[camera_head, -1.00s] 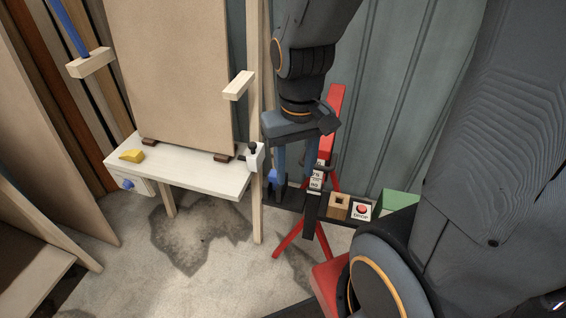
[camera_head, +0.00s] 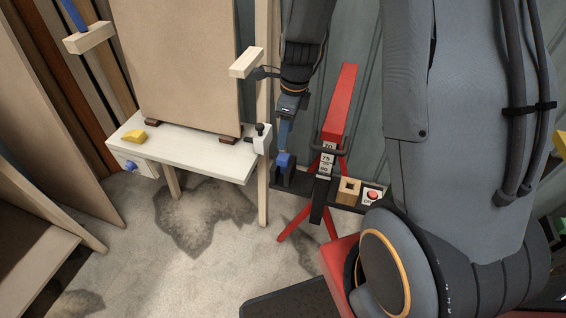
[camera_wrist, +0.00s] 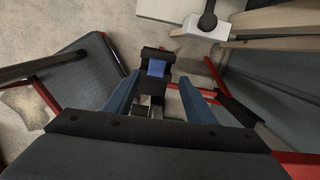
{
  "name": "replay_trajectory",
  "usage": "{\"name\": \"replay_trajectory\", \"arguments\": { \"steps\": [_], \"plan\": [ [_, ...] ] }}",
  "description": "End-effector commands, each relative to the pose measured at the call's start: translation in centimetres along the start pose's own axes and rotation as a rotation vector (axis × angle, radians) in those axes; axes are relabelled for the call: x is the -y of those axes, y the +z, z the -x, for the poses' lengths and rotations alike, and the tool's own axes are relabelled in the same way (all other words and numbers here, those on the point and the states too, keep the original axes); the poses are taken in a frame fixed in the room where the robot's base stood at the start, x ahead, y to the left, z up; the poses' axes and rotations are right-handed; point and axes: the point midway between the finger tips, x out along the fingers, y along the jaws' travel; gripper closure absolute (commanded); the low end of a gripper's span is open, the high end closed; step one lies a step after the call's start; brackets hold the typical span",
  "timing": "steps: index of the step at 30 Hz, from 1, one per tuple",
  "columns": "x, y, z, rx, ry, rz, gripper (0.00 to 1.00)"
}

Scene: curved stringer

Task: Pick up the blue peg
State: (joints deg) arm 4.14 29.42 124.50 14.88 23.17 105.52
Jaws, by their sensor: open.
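The blue peg (camera_head: 284,160) is a small blue block in a black holder (camera_head: 283,180) on the dark rail, right of the white table. In the wrist view the blue peg (camera_wrist: 156,68) shows between the fingers, with black holder parts around it. My gripper (camera_head: 286,143) points down just above the peg. In the wrist view its two blue fingers (camera_wrist: 160,82) are apart, one on each side of the peg and holder. I see no contact, and the peg's lower part is hidden.
A white table (camera_head: 205,162) with a yellow piece (camera_head: 132,136) and a clamp stands left, beside a wooden post (camera_head: 263,200). A red stand (camera_head: 340,100), a wooden block (camera_head: 348,191) and a red button (camera_head: 373,195) are close on the right.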

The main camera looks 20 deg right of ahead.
Motion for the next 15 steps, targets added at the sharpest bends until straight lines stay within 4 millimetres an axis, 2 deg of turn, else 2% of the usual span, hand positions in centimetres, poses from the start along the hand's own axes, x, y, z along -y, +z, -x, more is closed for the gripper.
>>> {"name": "replay_trajectory", "arguments": {
  "steps": [3, 15],
  "plan": [
    [0.2, 0.1, -0.9, 0.001, 0.002, -0.049, 0.5],
    [-0.5, -0.5, -5.3, 0.0, 0.003, -0.05, 0.5]
  ]
}}
